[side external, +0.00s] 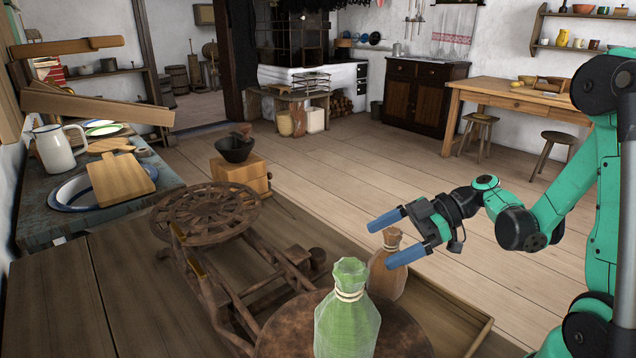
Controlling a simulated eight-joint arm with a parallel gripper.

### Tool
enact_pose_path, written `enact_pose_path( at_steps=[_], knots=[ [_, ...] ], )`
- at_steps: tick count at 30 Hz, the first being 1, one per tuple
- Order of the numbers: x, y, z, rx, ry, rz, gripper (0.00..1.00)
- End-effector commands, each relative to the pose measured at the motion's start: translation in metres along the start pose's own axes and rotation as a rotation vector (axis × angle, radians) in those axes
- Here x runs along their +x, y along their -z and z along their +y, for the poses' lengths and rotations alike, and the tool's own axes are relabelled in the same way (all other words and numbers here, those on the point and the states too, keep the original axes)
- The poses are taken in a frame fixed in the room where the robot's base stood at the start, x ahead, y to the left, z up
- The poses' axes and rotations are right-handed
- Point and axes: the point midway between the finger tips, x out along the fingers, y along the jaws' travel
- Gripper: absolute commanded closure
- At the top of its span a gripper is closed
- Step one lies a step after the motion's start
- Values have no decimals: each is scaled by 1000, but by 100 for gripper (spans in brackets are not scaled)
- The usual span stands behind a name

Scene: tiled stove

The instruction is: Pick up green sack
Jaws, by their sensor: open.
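The green sack (347,318) stands upright at the bottom centre of the side external view, tied with a cord near its top. It rests on a round brown surface (283,335), and its lower end is cut off by the frame. My gripper (388,240) is open and empty, with its two blue fingers pointing left. It shows above and to the right of the green sack, apart from it in the picture. A brown sack or bottle (385,275) stands behind the green sack, partly covered by the lower finger.
A dark wooden wheel-topped stand (205,212) is left of the sack. A wooden grinder (240,172) with a dark bowl stands behind it. A counter at left holds a white pitcher (58,150) and a cutting board (120,180). Open plank floor (400,180) lies beyond.

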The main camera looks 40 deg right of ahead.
Motion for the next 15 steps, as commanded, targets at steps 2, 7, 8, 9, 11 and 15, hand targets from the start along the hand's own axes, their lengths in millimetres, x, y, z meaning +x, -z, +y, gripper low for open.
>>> enact_pose_path(
  at_steps=[2, 7, 8, 9, 11, 15],
  knots=[
    [6, 0, 0, 0, 2, 0, 0],
    [10, 0, 0, 1, 0, 0, 0],
    [10, 0, 0, 1, -1, 0, 0],
    [10, 0, 0, 1, -1, 0, 0],
    [10, 0, 0, 1, -1, 0, 0],
    [9, 0, 0, 1, 0, -1, 26]
  ],
)
